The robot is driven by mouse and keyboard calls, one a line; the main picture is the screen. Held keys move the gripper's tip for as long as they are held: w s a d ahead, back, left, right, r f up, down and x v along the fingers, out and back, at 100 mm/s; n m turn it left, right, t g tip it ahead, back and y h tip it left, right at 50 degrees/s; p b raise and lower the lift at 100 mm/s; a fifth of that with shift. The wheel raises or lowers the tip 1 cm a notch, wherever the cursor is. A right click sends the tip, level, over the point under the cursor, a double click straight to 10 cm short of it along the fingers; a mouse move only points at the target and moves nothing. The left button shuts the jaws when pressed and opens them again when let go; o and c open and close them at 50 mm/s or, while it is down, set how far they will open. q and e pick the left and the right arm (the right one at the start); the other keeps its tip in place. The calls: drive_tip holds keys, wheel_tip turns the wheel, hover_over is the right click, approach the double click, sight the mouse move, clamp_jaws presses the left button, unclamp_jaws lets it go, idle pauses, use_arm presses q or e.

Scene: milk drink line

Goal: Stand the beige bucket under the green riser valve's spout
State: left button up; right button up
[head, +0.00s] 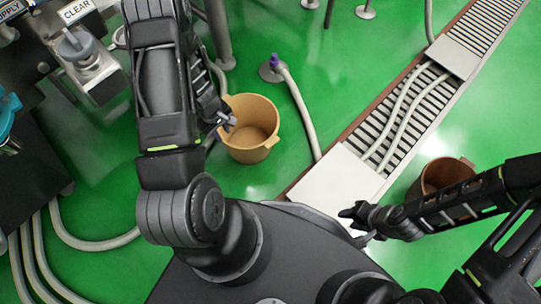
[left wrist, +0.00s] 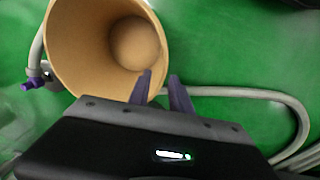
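The beige bucket (head: 252,142) stands upright on the green floor left of the channel, with a lug on its right side. My left gripper (head: 228,122) is at its left rim. In the left wrist view the bucket (left wrist: 85,50) is open-topped and empty; one finger of my left gripper (left wrist: 161,82) is over its inside and the other outside. The fingers are apart, with the rim between them. My right gripper (head: 350,213) is beside the channel's near end, apart from any bucket; its fingers are too small to judge. I cannot make out a green riser valve.
A purple-topped riser (head: 274,62) with a grey hose stands behind the bucket; it also shows in the left wrist view (left wrist: 33,83). A grated channel (head: 395,115) carries hoses on the right. A brown bucket (head: 440,174) stands beyond it. Machines and hoses fill the left.

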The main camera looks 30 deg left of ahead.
use_arm(q)
drive_tip(key=s+d+r+m+h, duration=0.1)
drive_tip(key=d+m, duration=0.3)
drive_tip(key=d, duration=0.6)
drive_tip(key=s+d+r+m+h, duration=0.1)
drive_tip(key=s+d+m, duration=0.3)
drive_tip(key=d, duration=0.6)
drive_tip(key=s+d+r+m+h, duration=0.1)
drive_tip(key=s+d+m, duration=0.2)
drive_tip(key=d, duration=0.8)
drive_tip(key=shift+s+m, duration=0.15)
drive_tip(key=shift+m, duration=0.65)
drive_tip(key=shift+f, duration=0.1)
